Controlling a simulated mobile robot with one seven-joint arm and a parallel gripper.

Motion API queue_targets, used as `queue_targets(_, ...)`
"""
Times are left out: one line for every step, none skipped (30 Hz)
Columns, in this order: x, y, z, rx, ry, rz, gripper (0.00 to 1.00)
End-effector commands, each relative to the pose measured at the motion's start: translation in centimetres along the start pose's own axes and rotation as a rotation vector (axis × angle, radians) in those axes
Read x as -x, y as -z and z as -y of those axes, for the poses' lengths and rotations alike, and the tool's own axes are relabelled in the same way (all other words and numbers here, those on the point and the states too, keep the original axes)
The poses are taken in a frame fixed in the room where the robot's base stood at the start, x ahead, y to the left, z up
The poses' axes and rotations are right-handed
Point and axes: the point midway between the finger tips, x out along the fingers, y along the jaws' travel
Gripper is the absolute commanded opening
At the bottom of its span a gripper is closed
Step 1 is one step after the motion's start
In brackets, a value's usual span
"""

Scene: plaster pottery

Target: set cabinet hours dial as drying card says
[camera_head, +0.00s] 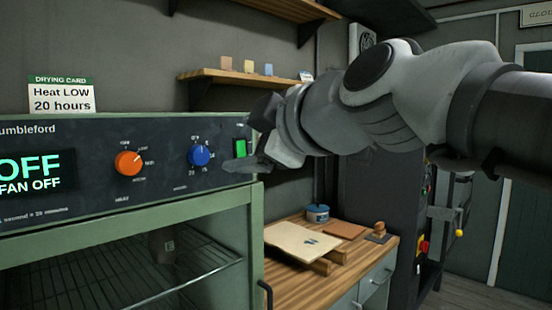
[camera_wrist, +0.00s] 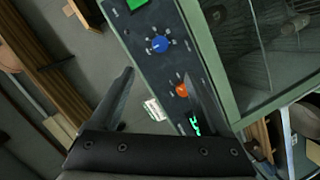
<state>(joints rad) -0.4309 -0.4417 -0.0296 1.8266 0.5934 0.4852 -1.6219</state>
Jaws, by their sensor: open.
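The drying card (camera_head: 62,95) stands on top of the cabinet and reads "Heat LOW, 20 hours"; it also shows in the wrist view (camera_wrist: 154,109). The cabinet's dark panel (camera_head: 90,190) carries a blue dial (camera_head: 199,155) ringed by small marks, one looking like 20 at lower left. It appears to be the hours dial; its pointer setting is too small to read. The blue dial is also in the wrist view (camera_wrist: 159,44). An orange dial (camera_head: 128,162) sits left of it. The display (camera_head: 32,175) reads "OFF, FAN OFF". My gripper (camera_head: 250,138) is open and empty, right of the blue dial, apart from it.
A green lit switch (camera_head: 240,147) is right beside my gripper. Below the panel is the cabinet's chamber with a wire rack (camera_head: 140,275). A wooden worktop (camera_head: 280,285) with boards and a blue tub (camera_head: 317,213) stands right. A shelf (camera_head: 235,77) hangs behind.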

Motion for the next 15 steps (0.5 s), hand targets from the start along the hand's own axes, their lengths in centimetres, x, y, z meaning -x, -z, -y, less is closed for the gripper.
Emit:
queue_targets(-0.5, 0.1, 0.0, 0.003, 0.001, -0.001, 0.8)
queue_targets(-0.7, 0.1, 0.0, 0.003, 0.001, -0.001, 0.8)
queue_targets(-1.2, 0.1, -0.1, 0.003, 0.001, -0.001, 0.8)
queue_targets(-1.7, 0.0, 0.0, 0.003, 0.002, 0.0, 0.8)
queue_targets(-2.1, 0.0, 0.0, 0.002, 0.003, 0.0, 0.8)
queue_targets(-2.9, 0.0, 0.0, 0.002, 0.004, 0.001, 0.8)
queue_targets(-3.4, 0.0, 0.0, 0.002, 0.004, 0.001, 0.8)
queue_targets(-4.0, 0.0, 0.0, 0.002, 0.004, 0.001, 0.8)
queue_targets(-4.8, 0.0, 0.0, 0.001, 0.004, 0.001, 0.8)
queue_targets(-5.3, 0.0, 0.0, 0.002, 0.003, 0.001, 0.8)
queue_targets(-5.9, 0.0, 0.0, 0.001, 0.004, 0.002, 0.8)
queue_targets(-6.7, 0.0, 0.0, 0.001, 0.004, 0.001, 0.8)
queue_targets(-7.2, 0.0, 0.0, 0.001, 0.004, 0.001, 0.8)
queue_targets(-7.8, 0.0, 0.0, 0.001, 0.003, 0.001, 0.8)
queue_targets(-8.6, 0.0, 0.0, 0.001, 0.005, 0.001, 0.8)
